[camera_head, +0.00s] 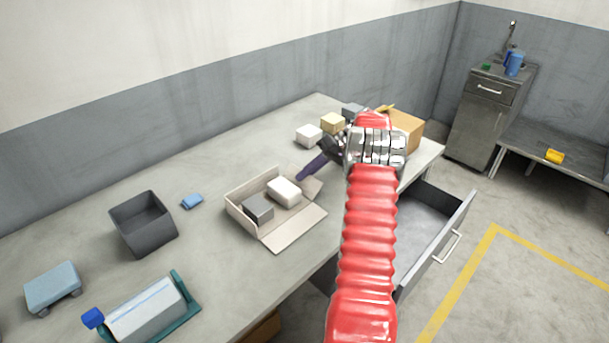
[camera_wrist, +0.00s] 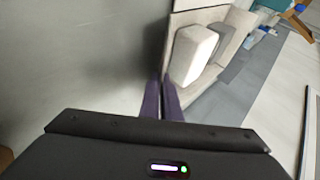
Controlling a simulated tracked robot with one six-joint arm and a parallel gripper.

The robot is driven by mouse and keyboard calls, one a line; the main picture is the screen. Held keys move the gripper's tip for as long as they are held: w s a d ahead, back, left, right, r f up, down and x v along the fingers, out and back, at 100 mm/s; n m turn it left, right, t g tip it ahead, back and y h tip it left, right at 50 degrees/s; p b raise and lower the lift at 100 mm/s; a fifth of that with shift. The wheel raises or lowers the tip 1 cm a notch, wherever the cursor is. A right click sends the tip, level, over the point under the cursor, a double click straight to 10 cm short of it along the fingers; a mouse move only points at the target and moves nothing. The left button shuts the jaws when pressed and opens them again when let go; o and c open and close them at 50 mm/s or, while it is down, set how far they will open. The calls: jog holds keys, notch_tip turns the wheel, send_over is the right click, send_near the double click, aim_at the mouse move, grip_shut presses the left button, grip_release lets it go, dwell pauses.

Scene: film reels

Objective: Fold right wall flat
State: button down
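A beige folding box (camera_head: 293,231) sits on the table with a white block (camera_head: 285,190) and a grey block (camera_head: 258,208) inside. Its front wall lies flat on the table. The right wall (camera_head: 312,190) leans outward and is not flat. My gripper (camera_head: 300,178), with dark purple fingers, is at the box's right end, close to that wall's top; I cannot tell if it touches. In the wrist view the two fingers (camera_wrist: 163,80) are together and hold nothing, with the box (camera_wrist: 190,18) and the white block (camera_wrist: 193,55) just to their right.
Several blocks and a cardboard box (camera_head: 405,130) are at the table's right end, by my arm. A drawer (camera_head: 450,225) stands open below the front edge.

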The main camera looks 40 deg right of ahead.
jog(key=c, duration=2.5)
grip_release()
jog(key=shift+o, duration=1.1)
jog(key=shift+d, duration=0.1)
jog(key=v, duration=1.3)
jog(key=shift+d, duration=0.2)
jog(key=shift+s+r, duration=0.1)
jog(key=shift+r, duration=0.05)
